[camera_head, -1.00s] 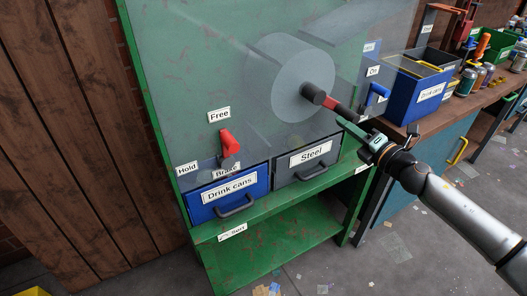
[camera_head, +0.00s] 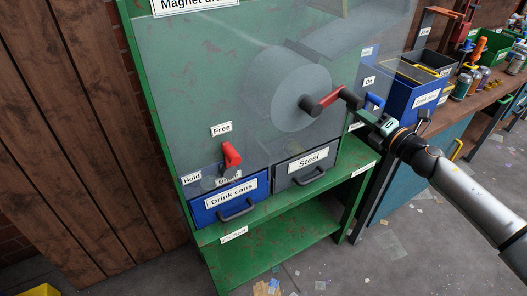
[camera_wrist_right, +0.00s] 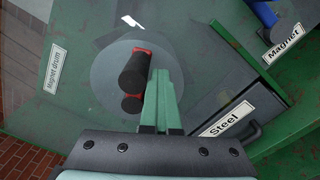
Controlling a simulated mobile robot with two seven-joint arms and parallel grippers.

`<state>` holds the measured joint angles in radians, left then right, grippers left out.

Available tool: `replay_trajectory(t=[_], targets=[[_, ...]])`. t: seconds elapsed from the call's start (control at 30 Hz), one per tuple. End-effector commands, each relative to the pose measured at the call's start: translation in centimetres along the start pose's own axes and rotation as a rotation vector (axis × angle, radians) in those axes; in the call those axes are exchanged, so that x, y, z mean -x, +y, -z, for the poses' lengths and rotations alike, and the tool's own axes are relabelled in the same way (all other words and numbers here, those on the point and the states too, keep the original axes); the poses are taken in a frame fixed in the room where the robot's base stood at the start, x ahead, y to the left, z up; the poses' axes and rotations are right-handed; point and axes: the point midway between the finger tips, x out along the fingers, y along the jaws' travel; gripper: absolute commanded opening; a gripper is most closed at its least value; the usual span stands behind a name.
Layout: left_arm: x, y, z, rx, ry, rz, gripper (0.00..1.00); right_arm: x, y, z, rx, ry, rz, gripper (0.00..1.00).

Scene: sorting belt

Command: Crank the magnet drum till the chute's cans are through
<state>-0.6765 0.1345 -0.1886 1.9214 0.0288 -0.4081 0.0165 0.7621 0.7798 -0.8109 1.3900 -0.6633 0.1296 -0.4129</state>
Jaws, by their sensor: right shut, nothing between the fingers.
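The magnet drum (camera_head: 285,85) is a grey disc behind a clear panel on the green cabinet. Its crank has a red arm (camera_head: 330,97) and a black handle (camera_head: 351,98); the handle (camera_wrist_right: 135,70) also shows in the right wrist view. My right gripper (camera_head: 360,114) is at the handle's near side. Its green fingers (camera_wrist_right: 160,100) are shut and empty, close beside the handle; I cannot tell if they touch it. A grey chute (camera_head: 350,35) shows dimly behind the panel, with no cans discernible. My left gripper is not in view.
The red brake lever (camera_head: 231,155) points up towards "Free". A blue lever (camera_head: 374,101) stands near "On". Below are the blue "Drink cans" drawer (camera_head: 210,207) and the grey "Steel" drawer (camera_head: 287,178). A bench with bins and cans is at right.

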Motion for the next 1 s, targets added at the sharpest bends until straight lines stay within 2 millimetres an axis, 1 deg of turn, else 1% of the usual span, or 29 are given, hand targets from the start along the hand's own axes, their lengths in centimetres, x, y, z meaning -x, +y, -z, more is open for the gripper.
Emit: replay_trajectory(t=[0.03, 0.17, 0.2, 0.37, 0.63, 0.77, 0.87, 1.0], targets=[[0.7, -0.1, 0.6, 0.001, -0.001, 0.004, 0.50, 0.0, 1.1, -0.6, 0.000, -0.002, -0.003, 0.00], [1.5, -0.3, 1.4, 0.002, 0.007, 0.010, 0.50, -0.1, 2.1, -0.9, 0.000, 0.001, -0.004, 0.00], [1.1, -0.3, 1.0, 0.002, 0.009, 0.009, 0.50, -0.1, 1.5, -0.6, 0.000, 0.001, -0.004, 0.00], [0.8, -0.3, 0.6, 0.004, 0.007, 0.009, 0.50, -0.1, 1.1, -0.3, 0.000, 0.002, -0.004, 0.00], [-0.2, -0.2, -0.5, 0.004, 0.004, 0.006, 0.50, -0.1, -0.4, 0.4, -0.001, 0.003, -0.004, 0.00], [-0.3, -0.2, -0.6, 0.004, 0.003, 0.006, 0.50, 0.0, -0.6, 0.5, -0.001, 0.002, -0.004, 0.00], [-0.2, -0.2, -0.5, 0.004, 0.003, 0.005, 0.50, 0.5, -0.6, 0.4, -0.001, 0.002, -0.002, 0.00], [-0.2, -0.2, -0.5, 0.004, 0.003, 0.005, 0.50, 1.9, -0.7, 0.4, -0.001, 0.002, -0.002, 0.00]])
